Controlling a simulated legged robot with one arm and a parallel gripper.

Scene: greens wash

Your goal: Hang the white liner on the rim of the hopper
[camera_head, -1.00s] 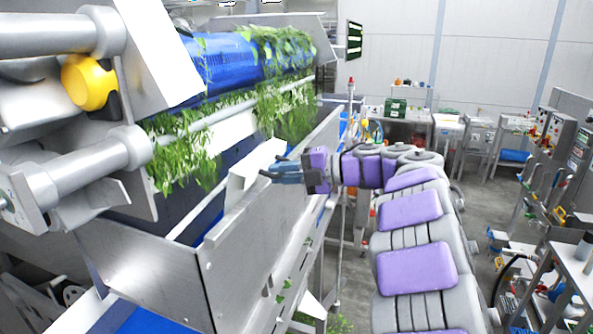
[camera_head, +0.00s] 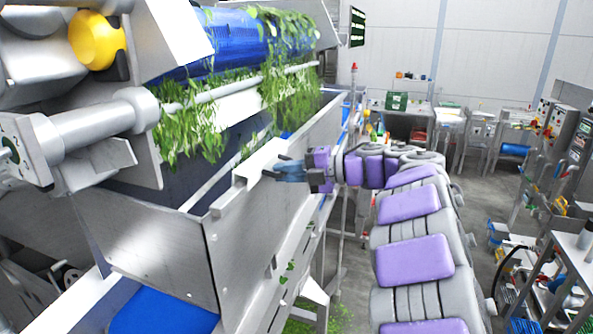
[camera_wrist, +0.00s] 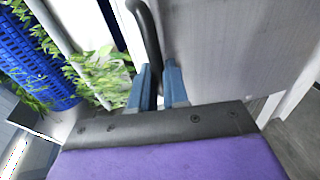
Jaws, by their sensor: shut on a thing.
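The white liner (camera_head: 262,157) is a small bent white piece at the near side rim of the steel hopper (camera_head: 255,210), in the middle of the head view. It overlaps the rim line there; I cannot tell whether it rests on it. My gripper (camera_head: 283,171) reaches in from the right, outside the hopper wall, shut on the liner's right side. In the wrist view, the blue fingers of my gripper (camera_wrist: 158,90) stand close together with a dark curved strip between them. A pale grey panel fills the upper right there; I cannot tell whether it is liner or hopper wall.
Leafy greens (camera_head: 290,95) hang from the blue drum (camera_head: 230,42) above the hopper, behind the liner. A grey roller (camera_head: 95,125) and a yellow knob (camera_head: 97,40) are at the left.

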